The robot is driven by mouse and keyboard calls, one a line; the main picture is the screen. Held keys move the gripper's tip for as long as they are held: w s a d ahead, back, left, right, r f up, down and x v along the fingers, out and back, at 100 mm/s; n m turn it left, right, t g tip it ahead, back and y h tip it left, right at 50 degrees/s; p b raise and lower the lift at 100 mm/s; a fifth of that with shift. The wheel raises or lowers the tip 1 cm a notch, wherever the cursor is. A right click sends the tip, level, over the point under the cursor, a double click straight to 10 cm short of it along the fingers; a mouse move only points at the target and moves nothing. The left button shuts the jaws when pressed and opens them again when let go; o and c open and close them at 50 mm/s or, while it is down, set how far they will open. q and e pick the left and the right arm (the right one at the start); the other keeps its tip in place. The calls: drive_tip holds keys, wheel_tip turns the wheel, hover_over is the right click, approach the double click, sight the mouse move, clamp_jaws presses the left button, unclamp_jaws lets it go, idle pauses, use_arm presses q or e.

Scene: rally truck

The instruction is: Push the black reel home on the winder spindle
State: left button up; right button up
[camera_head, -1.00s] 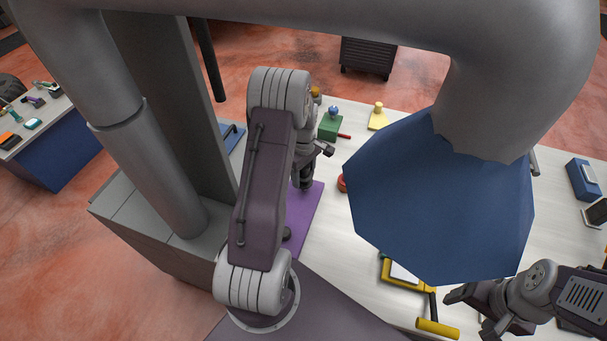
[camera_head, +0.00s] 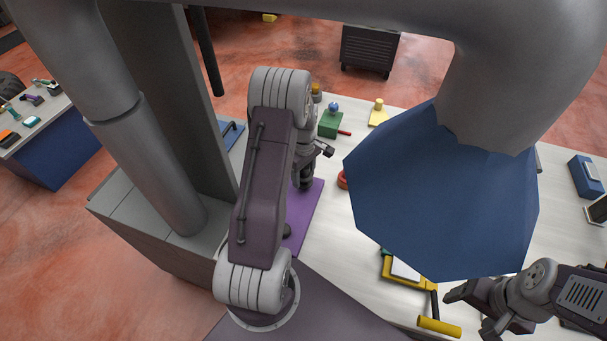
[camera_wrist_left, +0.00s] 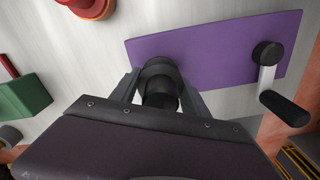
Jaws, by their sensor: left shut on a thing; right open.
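A black reel (camera_wrist_left: 160,78) sits between the fingers of my left gripper (camera_wrist_left: 160,92), which is shut on it. The reel is over the edge of a flat purple base (camera_wrist_left: 200,48), which also shows in the head view (camera_head: 309,212). The spindle is not visible, and I cannot tell how far the reel is seated. In the head view my left arm partly hides the base. My right gripper (camera_head: 468,312) is open and empty at the lower right.
A big blue shade (camera_head: 440,200) on a thick grey arm hides much of the white table. A yellow-framed item (camera_head: 405,272), a green block (camera_head: 330,124) and a red round thing (camera_head: 342,180) stand around. Bare tabletop (camera_head: 325,245) lies right of the base.

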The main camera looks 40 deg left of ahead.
use_arm(q)
drive_tip(key=shift+f+b, duration=0.6)
drive_tip(key=shift+f, duration=0.4)
drive_tip(key=o, duration=1.5)
drive_tip(key=shift+r, duration=0.1)
wheel_tip(320, 180, up, 9)
drive_tip(key=shift+f+b, duration=0.1)
drive_tip(key=shift+b, duration=0.3)
